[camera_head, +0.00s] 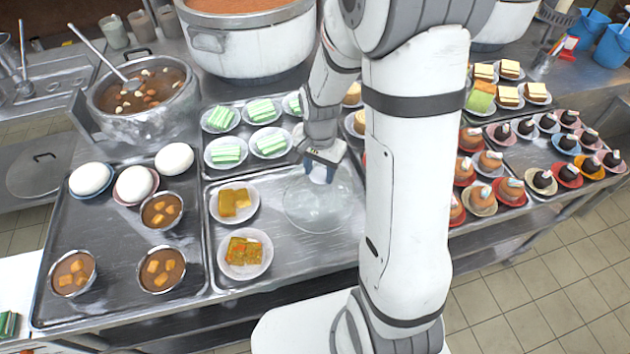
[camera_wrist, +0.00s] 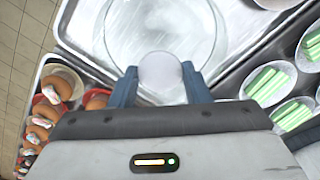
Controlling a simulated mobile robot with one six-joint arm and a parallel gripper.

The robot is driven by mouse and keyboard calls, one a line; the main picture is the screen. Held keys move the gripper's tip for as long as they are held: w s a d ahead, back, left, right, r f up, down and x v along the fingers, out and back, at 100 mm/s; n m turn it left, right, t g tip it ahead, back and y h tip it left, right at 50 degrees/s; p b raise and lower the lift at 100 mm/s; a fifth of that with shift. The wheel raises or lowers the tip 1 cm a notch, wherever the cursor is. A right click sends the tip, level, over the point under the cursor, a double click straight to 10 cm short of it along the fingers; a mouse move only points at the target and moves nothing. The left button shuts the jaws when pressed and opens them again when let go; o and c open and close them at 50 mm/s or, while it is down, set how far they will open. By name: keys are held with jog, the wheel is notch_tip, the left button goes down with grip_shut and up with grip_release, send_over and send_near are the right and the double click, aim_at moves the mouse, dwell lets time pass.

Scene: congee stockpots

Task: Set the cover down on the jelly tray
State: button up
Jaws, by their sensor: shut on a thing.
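My gripper (camera_head: 322,172) points down, shut on the round knob of a clear see-through cover (camera_head: 318,212). In the wrist view the fingers (camera_wrist: 160,85) hold the pale knob from both sides, and the clear cover (camera_wrist: 160,30) spreads beyond it. The jelly tray (camera_head: 285,270) is a metal tray with two plates of jelly, a yellow-brown one (camera_head: 235,203) and an orange-green one (camera_head: 245,254), on its left. The cover is over the bare part of the tray, right of these plates. I cannot tell whether its rim touches the tray. My arm hides the tray's right part.
Plates of green-and-white cakes (camera_head: 225,152) stand behind. A tray with bowls of brown soup (camera_head: 160,268) and white buns (camera_head: 174,158) lies left. Small buns (camera_head: 465,172) and dark cakes (camera_head: 543,180) are right. Stockpots (camera_head: 247,40) stand at the back.

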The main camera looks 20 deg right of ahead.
aim_at(319, 189)
jog(key=shift+s+f+p, duration=0.15)
jog(key=shift+f+p, duration=0.15)
jog(key=shift+f, duration=1.8)
jog(key=shift+f, duration=0.25)
jog(key=o, duration=1.4)
jog(key=shift+r, duration=0.1)
jog(key=shift+c, duration=0.2)
jog(key=shift+r, duration=0.1)
